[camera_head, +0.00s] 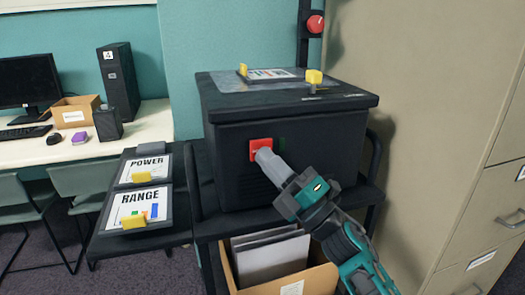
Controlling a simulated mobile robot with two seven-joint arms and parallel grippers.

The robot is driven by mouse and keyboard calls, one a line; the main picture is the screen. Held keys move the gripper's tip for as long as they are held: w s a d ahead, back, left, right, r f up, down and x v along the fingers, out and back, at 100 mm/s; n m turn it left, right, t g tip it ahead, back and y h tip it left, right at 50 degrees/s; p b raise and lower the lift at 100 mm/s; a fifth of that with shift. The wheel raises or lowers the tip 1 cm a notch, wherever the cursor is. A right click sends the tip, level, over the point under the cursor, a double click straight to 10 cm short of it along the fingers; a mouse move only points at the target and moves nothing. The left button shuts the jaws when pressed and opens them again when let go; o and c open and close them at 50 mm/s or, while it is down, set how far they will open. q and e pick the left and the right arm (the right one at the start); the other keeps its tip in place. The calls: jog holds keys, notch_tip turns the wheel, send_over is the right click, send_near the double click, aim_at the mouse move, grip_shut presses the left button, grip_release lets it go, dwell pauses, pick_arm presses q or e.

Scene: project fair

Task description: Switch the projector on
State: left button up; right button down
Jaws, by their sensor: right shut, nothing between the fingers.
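The projector (230,178) is a large black box on a black cart, with a sheet and yellow pieces on its top. A red switch (256,145) is on its front face, with a dark green patch just right of it. My right gripper (264,155) is shut and empty, its tip at the red switch and covering its lower right part. I cannot tell whether the tip touches it or whether the switch is lit. My left gripper is not in view.
A side shelf at left holds a POWER card (146,170) and a RANGE card (138,208) with yellow clips. A cardboard box (318,280) of folders sits below the projector. A beige cabinet (440,130) stands close at right. A desk with a computer is at far left.

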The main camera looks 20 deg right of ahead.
jog(key=shift+w, duration=0.2)
dwell(0.4)
jog(key=shift+s, duration=0.7)
jog(key=s+p, duration=0.1)
jog(key=s, duration=0.5)
jog(key=shift+d, duration=0.1)
dwell(0.3)
